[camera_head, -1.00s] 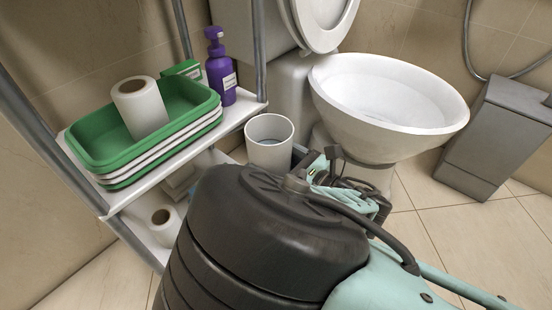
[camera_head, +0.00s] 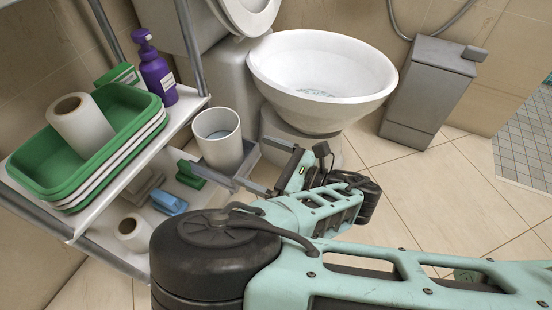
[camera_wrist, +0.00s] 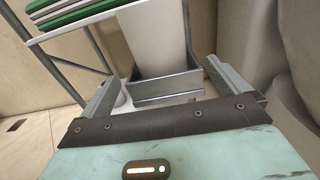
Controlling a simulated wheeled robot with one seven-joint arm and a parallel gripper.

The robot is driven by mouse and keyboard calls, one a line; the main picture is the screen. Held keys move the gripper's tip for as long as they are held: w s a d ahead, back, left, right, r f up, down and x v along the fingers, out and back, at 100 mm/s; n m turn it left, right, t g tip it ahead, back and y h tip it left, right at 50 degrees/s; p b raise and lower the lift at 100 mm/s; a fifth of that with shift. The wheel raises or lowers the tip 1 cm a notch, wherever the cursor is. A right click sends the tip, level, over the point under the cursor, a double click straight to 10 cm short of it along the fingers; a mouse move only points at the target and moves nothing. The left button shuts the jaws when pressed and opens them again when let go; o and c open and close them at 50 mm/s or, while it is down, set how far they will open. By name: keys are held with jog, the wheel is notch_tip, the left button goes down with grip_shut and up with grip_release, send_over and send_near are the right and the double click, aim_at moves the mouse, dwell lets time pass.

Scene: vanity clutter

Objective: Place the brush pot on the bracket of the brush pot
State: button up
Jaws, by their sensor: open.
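The brush pot (camera_head: 217,140) is a white, open-topped cup beside the shelf in the head view. In the wrist view the pot (camera_wrist: 155,40) stands upright, slightly tilted in the picture, within a grey metal box-like bracket (camera_wrist: 166,88). The pot's base is hidden behind the bracket's front wall. My gripper (camera_head: 236,166) is near the pot's lower front in the head view. In the wrist view my gripper's two fingers (camera_wrist: 161,76) are spread apart, with the bracket's front between and beyond them. Nothing is held between them; contact with the bracket cannot be told.
The shelf at left holds green and white trays (camera_head: 75,190), a paper roll (camera_head: 80,122) and a purple pump bottle (camera_head: 157,75). A white toilet bowl (camera_head: 320,110) is behind my gripper. A grey bin (camera_head: 425,95) stands right; the tiled floor between is clear.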

jog(key=shift+p+v, duration=0.65)
jog(key=shift+v, duration=1.2)
jog(key=shift+r, duration=0.1)
